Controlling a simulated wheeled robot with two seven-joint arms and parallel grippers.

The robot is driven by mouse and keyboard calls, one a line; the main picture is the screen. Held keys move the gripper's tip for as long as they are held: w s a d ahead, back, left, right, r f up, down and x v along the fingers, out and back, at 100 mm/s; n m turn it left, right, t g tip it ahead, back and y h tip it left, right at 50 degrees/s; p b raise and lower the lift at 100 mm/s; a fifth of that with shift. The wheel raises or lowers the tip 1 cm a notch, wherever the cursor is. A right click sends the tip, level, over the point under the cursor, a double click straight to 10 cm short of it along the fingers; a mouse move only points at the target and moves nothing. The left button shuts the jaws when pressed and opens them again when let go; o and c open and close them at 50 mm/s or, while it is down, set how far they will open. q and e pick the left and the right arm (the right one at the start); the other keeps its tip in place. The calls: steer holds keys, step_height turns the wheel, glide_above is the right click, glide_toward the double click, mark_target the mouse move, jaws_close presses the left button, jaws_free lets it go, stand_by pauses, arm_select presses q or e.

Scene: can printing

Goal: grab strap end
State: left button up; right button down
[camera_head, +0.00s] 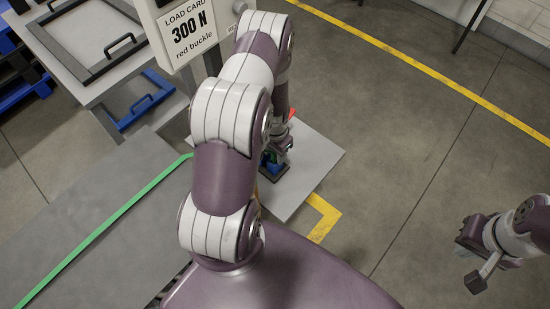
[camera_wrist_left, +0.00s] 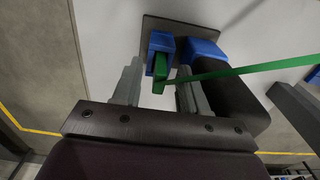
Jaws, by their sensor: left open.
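The green strap end (camera_wrist_left: 160,74) hangs down beside a blue block (camera_wrist_left: 160,45) on a dark plate in the left wrist view. The strap (camera_wrist_left: 250,70) runs from there to the right edge. My left gripper (camera_wrist_left: 157,90) is open, with its two fingers on either side of the strap end; contact cannot be told. In the head view my left gripper (camera_head: 273,158) is low over a light plate, mostly hidden by my arm. The strap (camera_head: 110,225) also lies across a grey table there. My right gripper (camera_head: 468,243) is far right over the floor; its jaws are unclear.
A second blue block (camera_wrist_left: 203,50) is close to the right finger. In the head view a load card sign (camera_head: 188,32) stands behind my left arm. A blue handled frame (camera_head: 145,100) and a dark frame (camera_head: 105,50) are at upper left. Floor on the right is clear.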

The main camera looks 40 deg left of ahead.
arm_select(q)
jaws_close()
